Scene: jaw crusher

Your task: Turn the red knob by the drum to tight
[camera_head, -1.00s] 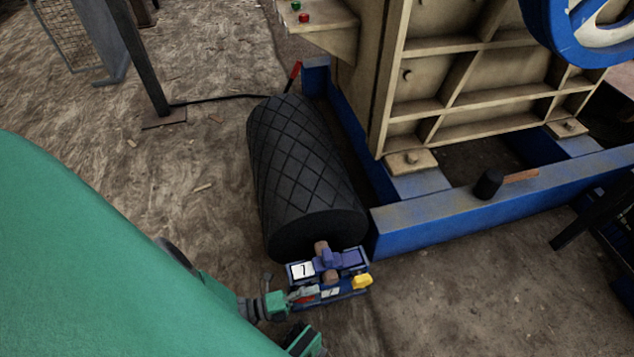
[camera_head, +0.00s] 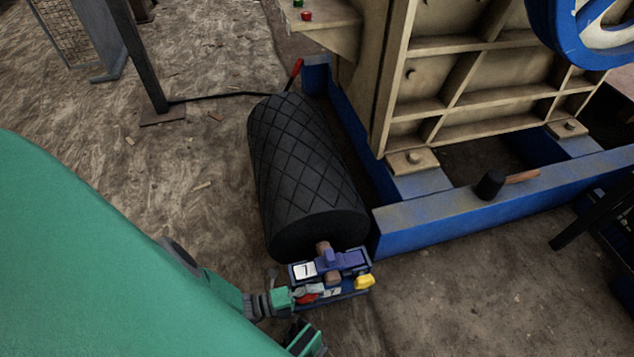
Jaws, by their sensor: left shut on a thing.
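The black drum (camera_head: 305,170) with a diamond-pattern surface lies beside the blue machine frame. At its near end is a blue bearing block (camera_head: 350,283) with a purple cap (camera_head: 338,261) and a yellow knob (camera_head: 365,282). The small red knob (camera_head: 306,299) is on the left part of this block, partly covered by grey fingers. My left gripper (camera_head: 303,292) reaches in from the left at the end of the green arm and is shut on the red knob. The knob's marking is too small to read.
The blue frame (camera_head: 500,202) runs to the right of the drum, with a black-headed hammer (camera_head: 490,184) on it. A red-tipped lever (camera_head: 297,68) stands behind the drum. A dark post (camera_head: 138,60) stands at upper left. Bare ground lies in front of the frame.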

